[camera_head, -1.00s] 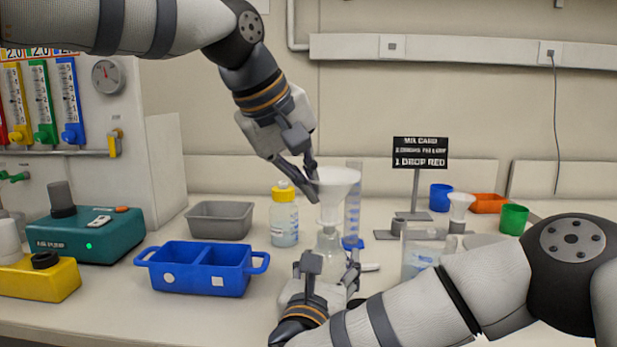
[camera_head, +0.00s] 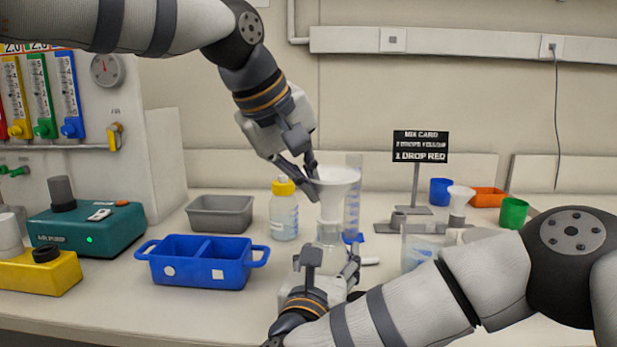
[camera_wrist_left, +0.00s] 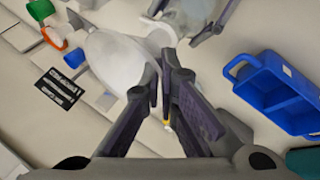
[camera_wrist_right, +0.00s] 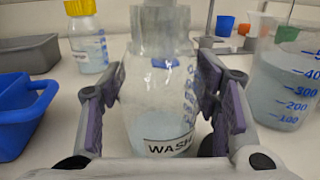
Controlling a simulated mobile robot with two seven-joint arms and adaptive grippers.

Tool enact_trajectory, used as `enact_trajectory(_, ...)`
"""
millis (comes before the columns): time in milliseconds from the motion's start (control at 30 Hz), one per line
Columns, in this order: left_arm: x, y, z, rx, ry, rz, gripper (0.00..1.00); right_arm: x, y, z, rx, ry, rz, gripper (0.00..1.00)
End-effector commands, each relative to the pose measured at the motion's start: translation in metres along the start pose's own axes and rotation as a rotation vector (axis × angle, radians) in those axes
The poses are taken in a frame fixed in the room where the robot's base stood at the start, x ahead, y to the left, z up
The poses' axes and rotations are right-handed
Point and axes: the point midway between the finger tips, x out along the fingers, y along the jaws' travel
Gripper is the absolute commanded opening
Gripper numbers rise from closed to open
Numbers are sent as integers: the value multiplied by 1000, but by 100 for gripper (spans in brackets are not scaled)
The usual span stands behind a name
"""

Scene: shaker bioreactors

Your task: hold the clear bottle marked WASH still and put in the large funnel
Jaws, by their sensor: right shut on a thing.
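The clear bottle marked WASH (camera_wrist_right: 155,105) stands upright on the bench; its label shows in the right wrist view. My right gripper (camera_head: 330,265) is shut around its body. The large white funnel (camera_head: 335,182) is upright right above the bottle, its wide mouth up. My left gripper (camera_head: 308,180) is at the left edge of the funnel. Its fingers are close together on the rim, and the funnel (camera_wrist_left: 115,58) fills the space beside them in the left wrist view. The funnel's lower end meets the bottle's neck area; I cannot tell how deep it sits.
A yellow-capped bottle (camera_head: 284,212), a blue two-part tray (camera_head: 205,282) and a grey bin (camera_head: 220,215) stand to the left. A beaker (camera_wrist_right: 285,90) is close to the right of my right gripper. A sign (camera_head: 420,146) and a small funnel (camera_head: 460,200) stand behind right.

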Motion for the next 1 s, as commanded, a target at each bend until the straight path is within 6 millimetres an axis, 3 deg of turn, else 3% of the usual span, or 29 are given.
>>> enact_trajectory(1000, 8, -5, 2, 0, 1, 0, 0, 0, 0, 0, 0, 0, 0, 7)
